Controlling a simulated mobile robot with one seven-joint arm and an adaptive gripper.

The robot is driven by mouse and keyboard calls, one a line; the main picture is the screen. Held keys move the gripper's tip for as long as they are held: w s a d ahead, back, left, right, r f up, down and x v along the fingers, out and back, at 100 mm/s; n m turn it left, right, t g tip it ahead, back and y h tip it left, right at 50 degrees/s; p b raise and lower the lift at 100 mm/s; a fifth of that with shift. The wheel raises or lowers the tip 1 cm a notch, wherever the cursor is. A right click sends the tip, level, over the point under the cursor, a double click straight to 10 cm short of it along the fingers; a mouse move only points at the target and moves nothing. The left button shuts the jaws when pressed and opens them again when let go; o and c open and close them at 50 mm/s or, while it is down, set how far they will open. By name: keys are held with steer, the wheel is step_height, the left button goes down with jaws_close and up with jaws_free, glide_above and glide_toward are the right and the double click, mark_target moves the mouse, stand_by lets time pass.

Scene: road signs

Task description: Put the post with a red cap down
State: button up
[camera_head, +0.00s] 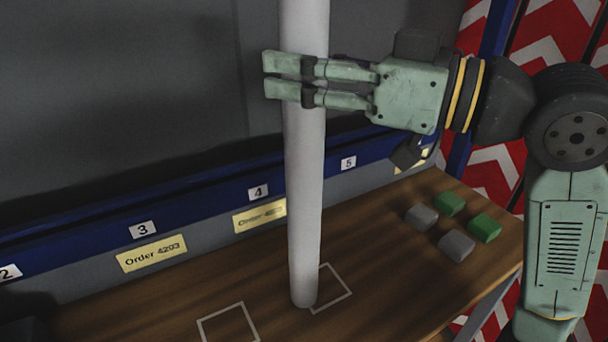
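A long white post (305,190) stands nearly upright in the middle of the view. Its top runs out of the picture, so no red cap shows. My gripper (288,80) reaches in from the right and is closed around the upper visible part of the post. Two green fingers lie across the post's front; the far side of the grip is hidden. The post's lower end is at the left edge of a white square outline (347,294) on the wooden table (400,290). I cannot tell whether it touches the wood.
Another white outline (243,308) lies to the left. Two green blocks (485,227) and two grey blocks (457,245) sit at the table's right. A blue rail (200,205) with number labels and yellow order tags runs along the back. Red-and-white chevron panels stand at right.

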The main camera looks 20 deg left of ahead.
jaws_close()
stand_by(0.6)
